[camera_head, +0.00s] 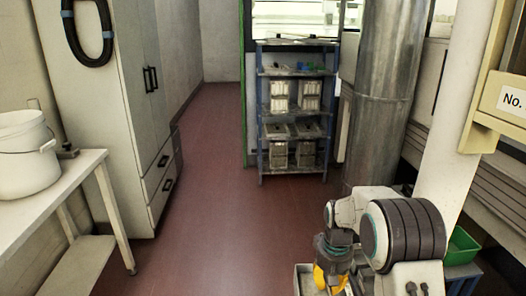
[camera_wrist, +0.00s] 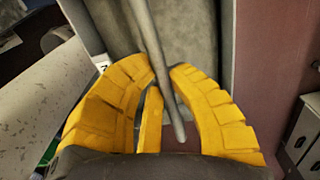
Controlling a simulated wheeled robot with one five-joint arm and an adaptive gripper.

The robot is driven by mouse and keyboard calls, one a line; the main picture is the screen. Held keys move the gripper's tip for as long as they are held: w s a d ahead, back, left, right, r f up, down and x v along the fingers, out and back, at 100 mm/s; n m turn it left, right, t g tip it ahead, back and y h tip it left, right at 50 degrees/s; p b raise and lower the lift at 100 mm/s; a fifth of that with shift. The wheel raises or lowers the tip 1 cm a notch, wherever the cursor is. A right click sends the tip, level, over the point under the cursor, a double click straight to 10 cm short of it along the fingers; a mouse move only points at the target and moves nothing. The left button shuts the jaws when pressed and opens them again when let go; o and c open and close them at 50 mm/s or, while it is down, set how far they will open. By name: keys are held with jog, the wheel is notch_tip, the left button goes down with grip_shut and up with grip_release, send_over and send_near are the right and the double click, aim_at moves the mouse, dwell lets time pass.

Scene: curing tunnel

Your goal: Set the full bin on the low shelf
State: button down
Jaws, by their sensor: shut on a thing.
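My gripper (camera_head: 328,280) is at the bottom of the head view, its yellow fingers pointing down over a grey bin (camera_head: 301,284), which is mostly cut off by the frame edge. In the wrist view my gripper (camera_wrist: 165,84) is closed around a thin grey bar, the bin's handle (camera_wrist: 149,30). The grey bin wall (camera_wrist: 190,45) shows behind it. The bin's contents cannot be made out. A blue-posted rack (camera_head: 262,105) with several shelves stands at the back; its lower shelves hold grey boxes. A white table at left has a low shelf (camera_head: 85,262), bare where visible.
A white bucket (camera_head: 25,160) stands on the white table (camera_head: 75,172). A tall cabinet (camera_head: 105,100) is beyond it. A metal column (camera_head: 385,90) stands right of the rack. A green crate (camera_head: 462,246) is at lower right. The red floor (camera_head: 225,200) between is clear.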

notch_tip(320, 180, up, 16)
jog(key=s+p, duration=0.1)
jog(key=p, duration=1.9)
jog(key=shift+s, duration=0.25)
